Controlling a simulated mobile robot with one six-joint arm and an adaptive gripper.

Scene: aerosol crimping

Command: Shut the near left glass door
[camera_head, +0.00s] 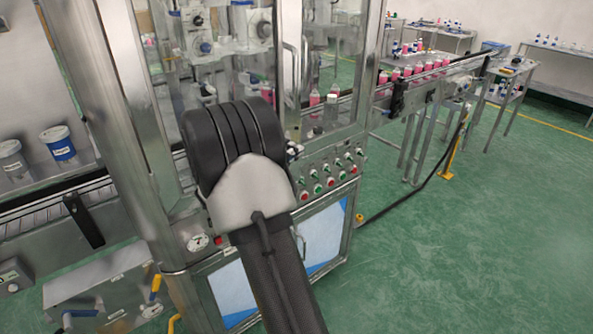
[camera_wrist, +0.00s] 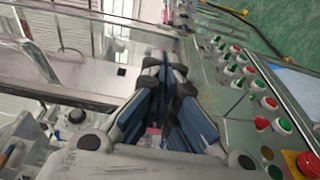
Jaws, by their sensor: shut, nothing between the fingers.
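The near left glass door (camera_head: 217,60) is at the front of the metal machine cabinet, partly hidden behind my arm. A vertical metal handle (camera_head: 290,85) stands by the seam with the right glass door (camera_head: 335,55). I cannot tell whether the left door is fully closed. My gripper (camera_wrist: 164,75) shows in the wrist view with its dark-padded fingers together and nothing between them. It is over the cabinet front, beside the button panel. A curved metal handle (camera_wrist: 38,58) and glass lie to its left there, apart from the fingers. In the head view my arm hides the gripper.
The control panel (camera_head: 331,172) with several red and green buttons sits below the doors; a large red button (camera_wrist: 309,163) is at the wrist view's lower right. A conveyor (camera_head: 440,72) with pink bottles runs back right. Green floor at right is mostly free.

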